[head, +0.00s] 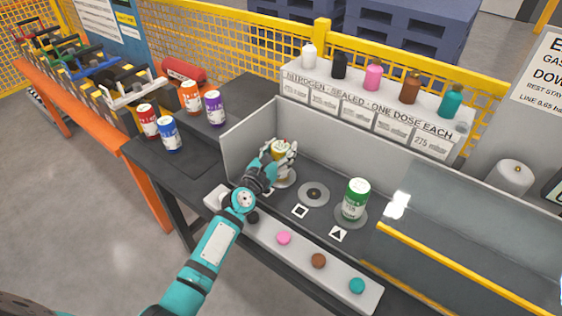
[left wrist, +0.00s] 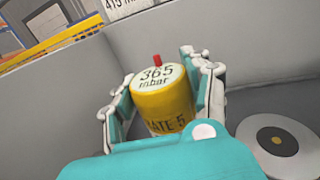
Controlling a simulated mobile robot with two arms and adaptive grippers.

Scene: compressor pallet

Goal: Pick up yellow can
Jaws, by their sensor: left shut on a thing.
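The yellow can (head: 281,149) has a white top and stands in the left end of the grey-walled bay. In the left wrist view the yellow can (left wrist: 164,102) shows "365 mbar" on its top, a small red tip, and "ATE 5" on its side. My left gripper (head: 283,158) is shut on it, with one finger on each side; the fingers also show in the left wrist view (left wrist: 160,85). The can looks upright. Its lower part is hidden by my gripper, so I cannot tell whether it touches the disc below. My right gripper is not in view.
A green can (head: 355,199) stands on a round disc at right in the bay. An empty disc (head: 313,194) lies between. Red (head: 148,121), blue (head: 171,134), orange (head: 190,97) and purple (head: 214,108) cans stand left of the bay wall. Coloured buttons (head: 283,238) line the front ledge.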

